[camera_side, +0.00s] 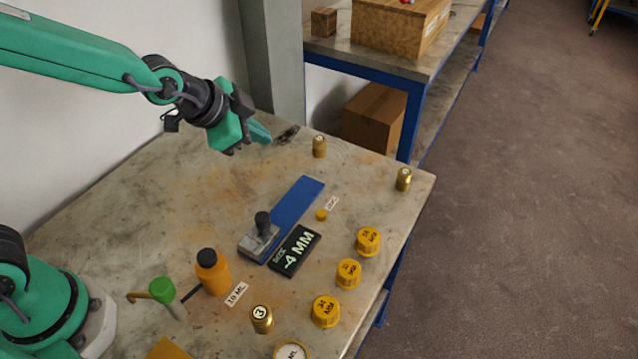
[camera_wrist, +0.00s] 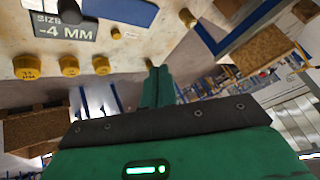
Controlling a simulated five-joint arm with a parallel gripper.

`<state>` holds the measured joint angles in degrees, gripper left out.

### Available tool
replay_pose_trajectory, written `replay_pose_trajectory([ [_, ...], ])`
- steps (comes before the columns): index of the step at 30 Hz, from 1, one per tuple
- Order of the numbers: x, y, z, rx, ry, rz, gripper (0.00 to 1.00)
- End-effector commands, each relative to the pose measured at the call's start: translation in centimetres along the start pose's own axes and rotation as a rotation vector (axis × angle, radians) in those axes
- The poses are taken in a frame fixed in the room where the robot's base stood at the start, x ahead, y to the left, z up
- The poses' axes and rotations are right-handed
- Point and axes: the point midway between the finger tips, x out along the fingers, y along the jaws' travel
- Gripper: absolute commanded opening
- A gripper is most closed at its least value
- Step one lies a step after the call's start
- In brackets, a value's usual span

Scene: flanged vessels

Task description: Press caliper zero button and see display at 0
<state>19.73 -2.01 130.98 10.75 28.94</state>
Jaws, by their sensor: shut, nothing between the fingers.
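The caliper is a blue bar (camera_side: 296,205) with a grey sliding jaw and black knob (camera_side: 262,225) at its near end. A dark display (camera_side: 295,251) lies beside it and reads -4 MM; it also shows in the wrist view (camera_wrist: 64,27). A small yellow button (camera_side: 321,215) sits right of the bar, by a small white label (camera_side: 332,203); the button also appears in the wrist view (camera_wrist: 116,33). My gripper (camera_side: 262,133) is shut and empty, raised above the table's far part, well apart from the button. Its closed fingers (camera_wrist: 157,82) show in the wrist view.
Yellow caps (camera_side: 348,273) stand right of the display. Brass weights (camera_side: 319,146) stand at the back, right edge and front (camera_side: 262,318). An orange bottle (camera_side: 212,271) and green-capped tube (camera_side: 167,296) stand front left. The table's left middle is clear.

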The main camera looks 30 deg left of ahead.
Motion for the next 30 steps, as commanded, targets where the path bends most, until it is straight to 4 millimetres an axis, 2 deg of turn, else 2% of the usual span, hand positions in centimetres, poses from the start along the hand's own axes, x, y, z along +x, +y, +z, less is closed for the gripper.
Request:
replay_pose_trajectory([
  [1,1.1,0.6,-0.4,0.033,0.008,0.008,0.0],
  [9,5.7,3.5,-2.7,0.199,0.075,0.025,0.0],
  [15,8.2,5.5,-3.8,0.293,0.117,0.031,0.0],
  [21,9.3,6.4,-4.2,0.337,0.137,0.032,0.0],
  [30,9.4,6.6,-4.2,0.343,0.141,0.031,0.0],
])
